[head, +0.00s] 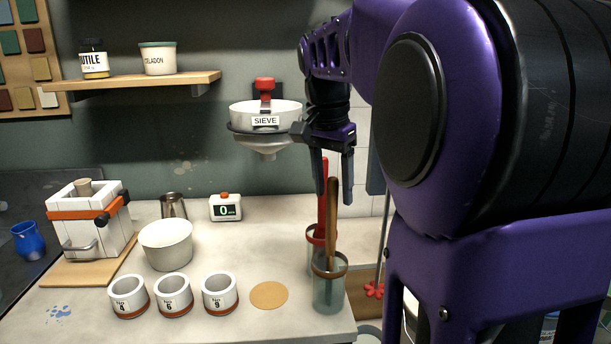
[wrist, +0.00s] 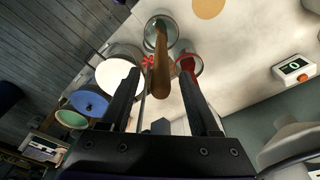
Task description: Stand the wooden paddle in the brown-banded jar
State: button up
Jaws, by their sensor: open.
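The brown-banded jar (head: 328,296) is clear glass and stands near the right front corner of the table. The wooden paddle (head: 331,232) stands upright in it, leaning slightly; its lower end is seen dimly through the glass. My gripper (head: 334,196) is open above the jar, fingers pointing down. The paddle's top end shows between the two fingers with a gap on each side. In the wrist view the paddle (wrist: 161,75) rises from the brown-banded jar (wrist: 151,46) between my open fingers (wrist: 159,72), touching neither.
A red-banded jar (head: 312,258) with a red-handled tool (head: 322,200) stands close behind. A tan disc (head: 269,295) and several numbered cups (head: 220,295) are to the left. The sieve (head: 264,115) hangs behind. The table's right edge is close; buckets (wrist: 118,82) stand beyond it.

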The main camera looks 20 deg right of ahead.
notch_tip(320, 180, up, 17)
jog(key=s+a+p, duration=0.1)
jog(key=a+p, duration=0.1)
jog(key=p, duration=0.3)
jog(key=shift+a, duration=0.2)
jog(key=shift+s, duration=0.1)
dwell(0.3)
